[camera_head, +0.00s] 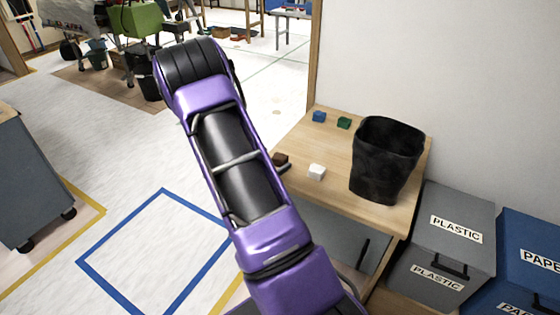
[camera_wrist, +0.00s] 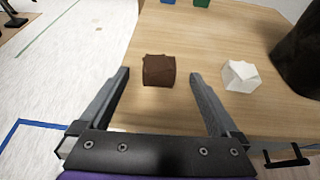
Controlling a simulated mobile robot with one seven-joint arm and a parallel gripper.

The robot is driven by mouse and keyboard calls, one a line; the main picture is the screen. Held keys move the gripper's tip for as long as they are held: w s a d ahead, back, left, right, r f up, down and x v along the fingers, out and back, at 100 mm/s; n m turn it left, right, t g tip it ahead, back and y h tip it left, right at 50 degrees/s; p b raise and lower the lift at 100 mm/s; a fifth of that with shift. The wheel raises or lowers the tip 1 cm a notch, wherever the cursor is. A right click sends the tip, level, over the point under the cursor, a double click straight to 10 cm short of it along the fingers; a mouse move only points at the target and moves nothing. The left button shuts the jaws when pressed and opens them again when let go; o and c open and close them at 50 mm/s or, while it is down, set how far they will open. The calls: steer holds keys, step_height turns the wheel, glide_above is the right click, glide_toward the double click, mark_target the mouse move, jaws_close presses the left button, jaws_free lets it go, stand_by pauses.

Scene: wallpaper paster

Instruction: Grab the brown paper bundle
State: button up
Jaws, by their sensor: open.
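The brown paper bundle (camera_wrist: 159,71) is a small dark brown block on the wooden table, near its left edge. In the wrist view it lies between and slightly beyond the two fingertips of my gripper (camera_wrist: 158,76), with a gap on each side. My gripper is open and empty. In the head view the bundle (camera_head: 281,158) shows only in part beside my purple arm, which hides most of my gripper.
A white bundle (camera_wrist: 241,75) lies right of the brown one, close to my right finger. A black bin (camera_head: 386,160) stands on the wooden table (camera_head: 335,150). Blue (camera_head: 319,116) and green (camera_head: 344,123) blocks lie at the back. Grey (camera_head: 443,240) and blue (camera_head: 525,255) boxes stand at right.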

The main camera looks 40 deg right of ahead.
mark_target(278, 159)
steer(key=x, duration=0.4)
steer(key=c, duration=1.4)
steer(key=shift+r, duration=0.1)
